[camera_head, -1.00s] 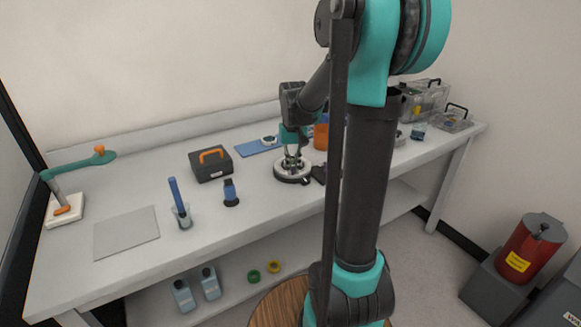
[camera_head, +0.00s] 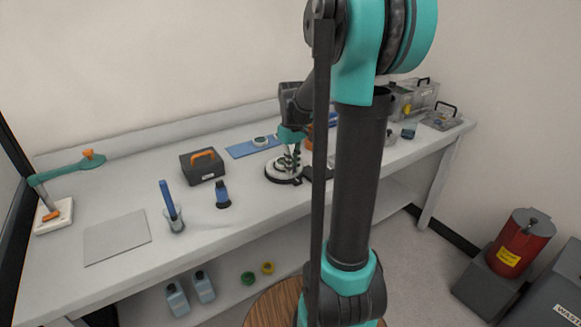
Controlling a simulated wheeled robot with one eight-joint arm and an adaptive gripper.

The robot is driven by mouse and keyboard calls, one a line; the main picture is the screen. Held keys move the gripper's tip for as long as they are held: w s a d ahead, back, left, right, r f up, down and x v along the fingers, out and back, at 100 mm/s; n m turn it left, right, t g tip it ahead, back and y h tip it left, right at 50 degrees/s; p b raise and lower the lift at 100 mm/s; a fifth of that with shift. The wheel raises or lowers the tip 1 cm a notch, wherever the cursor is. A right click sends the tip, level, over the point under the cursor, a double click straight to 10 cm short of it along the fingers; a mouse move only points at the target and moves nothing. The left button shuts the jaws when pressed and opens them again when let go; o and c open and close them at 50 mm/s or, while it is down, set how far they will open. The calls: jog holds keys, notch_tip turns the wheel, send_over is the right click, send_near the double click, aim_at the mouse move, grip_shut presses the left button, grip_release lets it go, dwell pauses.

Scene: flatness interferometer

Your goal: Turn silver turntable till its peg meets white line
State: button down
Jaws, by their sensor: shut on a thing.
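The silver turntable (camera_head: 270,168) is a small round disc on a dark base, standing on the bench near the middle of the view. My gripper (camera_head: 290,165) points down over the right part of the disc and is shut on the turntable's peg. The peg itself is hidden between the fingers, and it is too small to see apart from them. I cannot make out the white line at this size.
Clear cases (camera_head: 410,100) stand at the far right. The bench front is mostly clear.

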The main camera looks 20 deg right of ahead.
jog(key=shift+w+d+n, duration=0.1)
jog(key=shift+d+n, duration=0.1)
jog(key=shift+n, duration=0.2)
dwell(0.4)
jog(key=c, duration=1.6)
grip_release()
notch_tip(320, 180, up, 12)
